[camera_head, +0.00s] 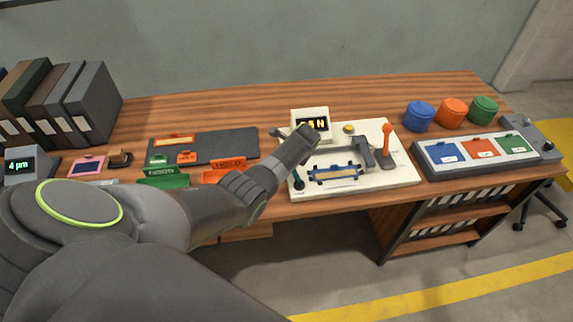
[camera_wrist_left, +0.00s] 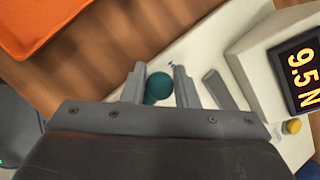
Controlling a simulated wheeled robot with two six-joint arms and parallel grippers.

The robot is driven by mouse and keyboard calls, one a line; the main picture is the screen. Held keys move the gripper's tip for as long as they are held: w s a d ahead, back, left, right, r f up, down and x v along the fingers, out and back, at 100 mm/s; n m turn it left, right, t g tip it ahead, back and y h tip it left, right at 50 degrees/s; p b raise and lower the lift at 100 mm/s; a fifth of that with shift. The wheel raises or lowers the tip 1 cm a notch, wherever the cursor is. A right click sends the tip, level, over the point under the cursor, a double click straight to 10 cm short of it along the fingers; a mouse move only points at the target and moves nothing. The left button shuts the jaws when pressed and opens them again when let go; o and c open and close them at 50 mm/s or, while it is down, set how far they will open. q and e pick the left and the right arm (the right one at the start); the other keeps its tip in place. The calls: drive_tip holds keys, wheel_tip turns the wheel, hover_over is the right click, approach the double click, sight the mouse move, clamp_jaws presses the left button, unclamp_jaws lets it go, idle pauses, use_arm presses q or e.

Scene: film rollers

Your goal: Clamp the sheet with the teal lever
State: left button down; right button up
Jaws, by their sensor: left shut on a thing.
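The teal lever's round knob (camera_wrist_left: 157,89) shows in the left wrist view between the two fingers of my left gripper (camera_wrist_left: 160,82), which is shut on it. In the head view a small teal part (camera_head: 297,181) shows at the front left of the white fixture plate (camera_head: 405,176), just below my forearm. My arm hides my left fingertips there. My right gripper is not in view.
A force display (camera_head: 312,122) reading 9.5 N stands behind the lever. An orange lever (camera_head: 387,141) and a yellow button (camera_head: 349,129) are on the plate. The orange HOLD tray (camera_head: 226,168) is left of my gripper. Three coloured jars (camera_head: 452,112) stand at the right.

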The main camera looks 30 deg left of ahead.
use_arm(q)
drive_tip(key=shift+w+d+r+m, duration=0.2)
drive_tip(key=shift+w+d+m, duration=0.25)
drive_tip(key=shift+m, duration=0.15)
drive_tip(key=shift+w+d+f+m+t+h+p, duration=0.1)
drive_tip(key=shift+w+d+m+t+h+p, duration=0.2)
drive_tip(key=shift+m+t+p, duration=0.15)
drive_tip(key=c, duration=1.5)
unclamp_jaws()
drive_tip(key=o, duration=0.3)
drive_tip(key=shift+d+f, duration=0.1)
drive_tip(key=shift+d, duration=0.05)
drive_tip(key=shift+o, duration=0.2)
